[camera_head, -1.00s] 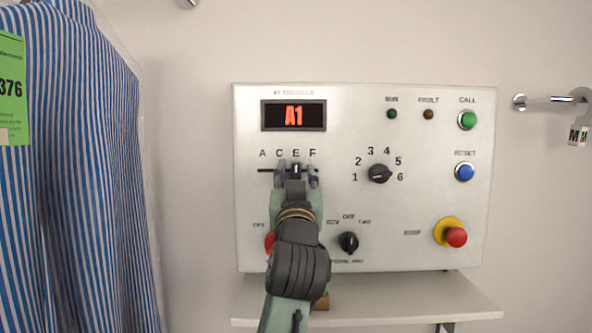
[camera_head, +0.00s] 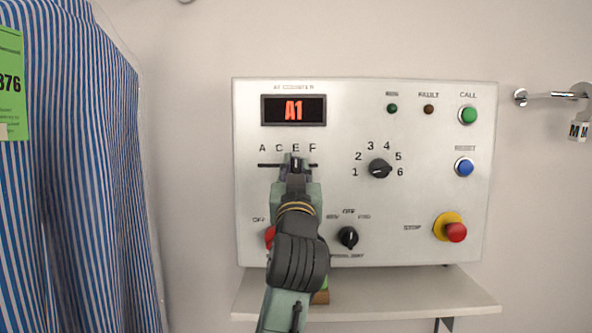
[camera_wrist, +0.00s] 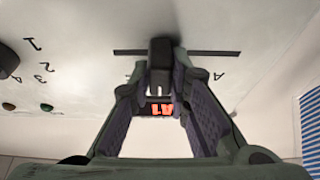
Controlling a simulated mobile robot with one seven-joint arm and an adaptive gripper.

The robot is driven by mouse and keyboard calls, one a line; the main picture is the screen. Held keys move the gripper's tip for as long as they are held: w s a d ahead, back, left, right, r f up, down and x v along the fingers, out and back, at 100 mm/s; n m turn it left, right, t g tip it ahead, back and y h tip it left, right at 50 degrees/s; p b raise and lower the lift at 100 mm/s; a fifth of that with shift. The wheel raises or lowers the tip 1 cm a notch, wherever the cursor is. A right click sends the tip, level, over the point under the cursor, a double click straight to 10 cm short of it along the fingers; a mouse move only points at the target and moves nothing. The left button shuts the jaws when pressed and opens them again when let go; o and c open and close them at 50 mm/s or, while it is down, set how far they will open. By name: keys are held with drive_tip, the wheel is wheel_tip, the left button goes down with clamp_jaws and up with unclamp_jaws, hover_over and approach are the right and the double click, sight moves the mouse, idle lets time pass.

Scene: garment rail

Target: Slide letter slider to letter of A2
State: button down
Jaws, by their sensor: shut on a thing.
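The control panel (camera_head: 400,225) on the wall carries a display (camera_head: 293,110) reading A1. Below it the letters A, C, E and F stand over a horizontal slot (camera_head: 268,165). The black letter slider (camera_head: 296,164) sits under the E, right of the slot's middle. My gripper (camera_head: 295,173) is at the slider from below, shut on it, and hides part of the slot. In the wrist view the slider (camera_wrist: 160,55) is between the two fingers, and the slot (camera_wrist: 210,53) runs out to both sides.
A number knob (camera_head: 380,169) sits right of the slider, with another black knob (camera_head: 348,238) below. Green, blue and red buttons are at the panel's right side. A shelf (camera_head: 400,295) juts out below. A striped garment (camera_head: 70,180) hangs at left.

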idle(0.4)
drive_tip(key=a, duration=0.7)
drive_tip(key=shift+a, duration=0.25)
drive_tip(key=c, duration=1.5)
unclamp_jaws()
drive_tip(key=shift+a, duration=0.15)
drive_tip(key=shift+c, duration=0.2)
drive_tip(key=shift+s, duration=0.1)
